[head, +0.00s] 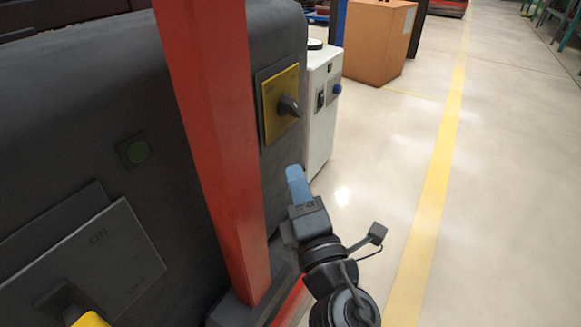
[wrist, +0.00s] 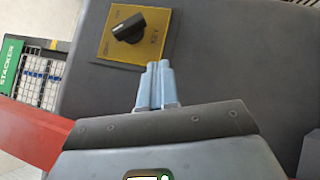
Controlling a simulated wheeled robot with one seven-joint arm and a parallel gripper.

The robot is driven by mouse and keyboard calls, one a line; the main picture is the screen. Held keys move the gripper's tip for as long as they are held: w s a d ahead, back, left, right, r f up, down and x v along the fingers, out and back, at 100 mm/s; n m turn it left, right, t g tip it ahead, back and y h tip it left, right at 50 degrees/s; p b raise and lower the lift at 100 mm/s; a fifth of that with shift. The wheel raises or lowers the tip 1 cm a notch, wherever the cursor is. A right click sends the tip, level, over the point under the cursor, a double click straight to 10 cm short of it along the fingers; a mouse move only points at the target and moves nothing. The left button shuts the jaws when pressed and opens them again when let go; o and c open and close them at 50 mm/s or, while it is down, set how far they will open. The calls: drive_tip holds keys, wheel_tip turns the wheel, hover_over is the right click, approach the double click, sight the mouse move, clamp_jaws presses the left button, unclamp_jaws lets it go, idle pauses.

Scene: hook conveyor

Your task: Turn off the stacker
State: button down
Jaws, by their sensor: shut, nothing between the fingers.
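The stacker shows as a dark grey machine body (head: 75,120), also filling much of the wrist view (wrist: 230,60). A yellow key-switch plate (head: 270,122) with a black rotary knob (head: 289,106) is on its face. In the wrist view the plate (wrist: 152,50) and knob (wrist: 129,28) sit just beyond my fingertips; the plate carries the word KEY. A grey ON/OFF plate (head: 118,250) with a yellow-tipped lever (head: 90,319) is at lower left. My gripper (head: 296,170) is shut and empty, below the knob and apart from it; its blue fingers (wrist: 158,66) lie together.
A red post (head: 218,130) stands between the ON/OFF plate and the key switch. A white cabinet (head: 322,120) and orange box (head: 376,40) stand behind. A green STACKER sign (wrist: 10,62) shows. The floor at right is clear.

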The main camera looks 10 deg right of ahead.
drive_tip(key=v, duration=0.2)
drive_tip(key=b+v, duration=0.1)
drive_tip(key=v, duration=0.2)
drive_tip(key=shift+w+d+f, duration=0.15)
drive_tip(key=shift+w+f, duration=0.05)
drive_tip(key=shift+f, duration=0.2)
drive_tip(key=s+d+f+m+g, duration=0.2)
drive_tip(key=s+d+f+m, duration=0.25)
drive_tip(key=s, duration=0.35)
drive_tip(key=s+d+f+m+g, duration=0.1)
drive_tip(key=s+d+f+m, duration=0.3)
drive_tip(key=s, duration=0.3)
drive_tip(key=s+d+r+m+g+h, duration=0.1)
drive_tip(key=s+d+m+h, duration=0.15)
drive_tip(key=s+m, duration=0.6)
drive_tip(key=s+d+r+m+g+h, duration=0.1)
drive_tip(key=s+d+r+m+g, duration=0.3)
drive_tip(key=s, duration=0.7)
wheel_tip(320, 180, up, 33)
drive_tip(key=m+t+p, duration=0.1)
drive_tip(key=t+p, duration=0.1)
drive_tip(key=p, duration=3.3)
drive_tip(key=shift+a+r+m, duration=0.15)
drive_tip(key=shift+a+m, duration=0.1)
drive_tip(key=shift+m, duration=0.05)
